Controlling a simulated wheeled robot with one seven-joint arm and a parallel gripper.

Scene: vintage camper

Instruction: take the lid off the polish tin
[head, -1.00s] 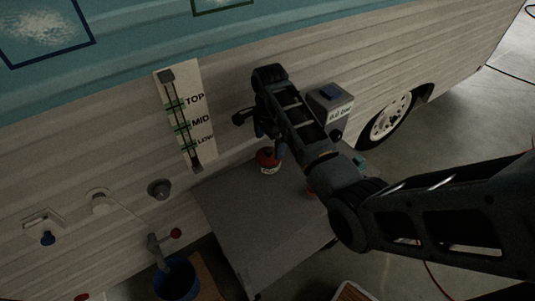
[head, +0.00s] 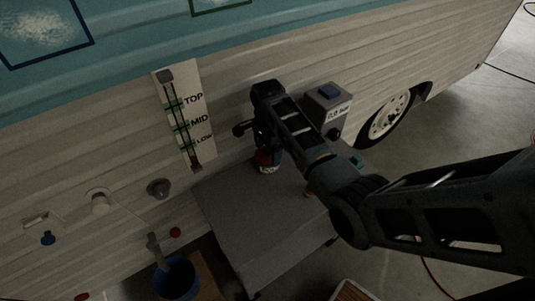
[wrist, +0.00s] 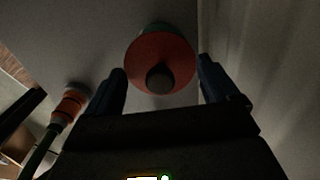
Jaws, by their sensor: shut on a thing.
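The polish tin (head: 268,168) stands upright on the grey table against the camper wall. It has a white label band, and my gripper partly hides it in the head view. Its round red lid (wrist: 146,52) with a dark knob in the middle shows in the wrist view. My gripper (head: 266,150) is over the tin, pointing down, with a blue finger on each side of the lid. It is shut on the lid, and the lid appears to be still on the tin. The finger contacts are too dark to make out clearly.
An orange-ringed object (wrist: 70,104) stands near the tin. A blue bucket (head: 176,279) is at lower left. The table's front left (head: 245,225) is clear.

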